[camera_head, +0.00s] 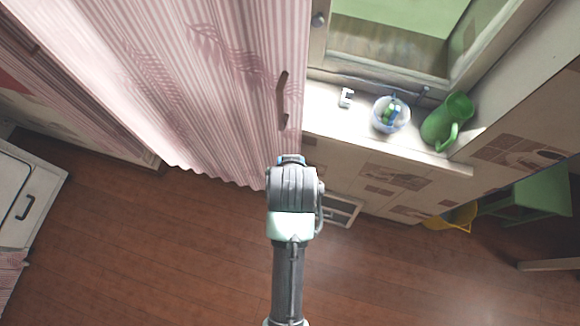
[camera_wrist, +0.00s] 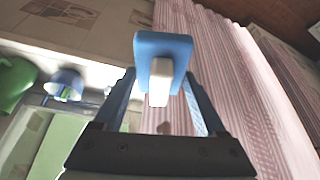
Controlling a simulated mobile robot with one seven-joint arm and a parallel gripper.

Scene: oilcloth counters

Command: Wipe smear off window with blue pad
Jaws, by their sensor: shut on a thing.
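The blue pad (camera_wrist: 163,46) shows in the wrist view as a block with a pale grip (camera_wrist: 160,82) on its near side. My gripper (camera_wrist: 160,90) has a finger on either side of this grip and is shut on it. In the head view my gripper (camera_head: 291,163) is seen from above, in front of the pink striped surface, with a little blue at its tip. The window (camera_head: 400,42) is at the upper right of the head view, with a pale frame and a green and brownish pane. I cannot make out a distinct smear on it.
Below the window a pale sill (camera_head: 347,126) holds a small white piece (camera_head: 346,98), a white bowl (camera_head: 390,128) with coloured things and a green jug (camera_head: 446,122). A pink striped curtain-like surface (camera_head: 200,80) with a brown curved bar (camera_head: 282,100) stands left. Wooden floor lies clear below.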

